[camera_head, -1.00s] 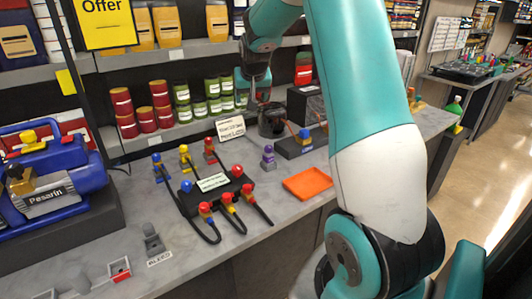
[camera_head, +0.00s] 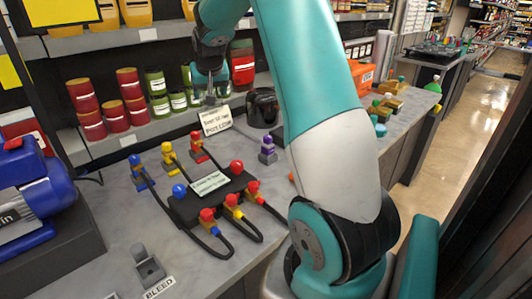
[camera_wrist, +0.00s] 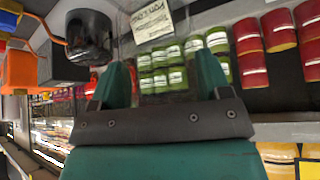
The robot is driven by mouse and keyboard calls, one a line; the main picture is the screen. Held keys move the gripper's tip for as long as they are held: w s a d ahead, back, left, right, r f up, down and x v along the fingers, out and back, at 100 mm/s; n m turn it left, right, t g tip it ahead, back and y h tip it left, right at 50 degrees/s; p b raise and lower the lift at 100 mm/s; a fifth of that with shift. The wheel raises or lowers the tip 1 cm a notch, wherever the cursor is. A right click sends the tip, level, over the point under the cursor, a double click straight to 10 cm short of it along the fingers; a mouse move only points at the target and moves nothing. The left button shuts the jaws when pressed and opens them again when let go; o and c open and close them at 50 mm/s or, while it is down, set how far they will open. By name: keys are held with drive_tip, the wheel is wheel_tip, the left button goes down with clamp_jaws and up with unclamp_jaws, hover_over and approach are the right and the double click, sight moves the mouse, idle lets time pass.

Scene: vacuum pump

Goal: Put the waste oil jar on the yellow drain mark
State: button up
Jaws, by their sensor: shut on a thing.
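My gripper (camera_wrist: 162,85) points toward the shelf, its teal fingers apart around something clear and hard to see. Faint pale edges between the fingers in the wrist view suggest a see-through jar, which I take as the waste oil jar; its shape and contents are unclear. In the head view my gripper (camera_head: 210,92) is above the back of the bench, in front of the green jars and left of a black pot (camera_head: 263,108). The pot also shows in the wrist view (camera_wrist: 88,38), apart from my fingers. I cannot make out a yellow drain mark.
A white sign (camera_head: 215,120) stands below my gripper. A black manifold block (camera_head: 212,195) with hoses and coloured valves fills the mid-bench, and a purple valve (camera_head: 267,150) stands right of it. Red jars (camera_head: 127,88) and green jars (camera_head: 157,93) line the shelf. A blue pump (camera_head: 30,195) is at left.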

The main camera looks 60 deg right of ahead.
drive_tip(key=f, duration=0.1)
drive_tip(key=w+f+b, duration=0.1)
drive_tip(key=shift+f, duration=0.4)
drive_tip(key=p, duration=0.2)
hover_over(218, 168)
wheel_tip(218, 168, down, 19)
drive_tip(key=shift+a+f, duration=0.1)
drive_tip(key=shift+f, duration=0.1)
drive_tip(key=shift+f, duration=0.2)
drive_tip(key=o, duration=1)
drive_tip(key=shift+r, duration=0.1)
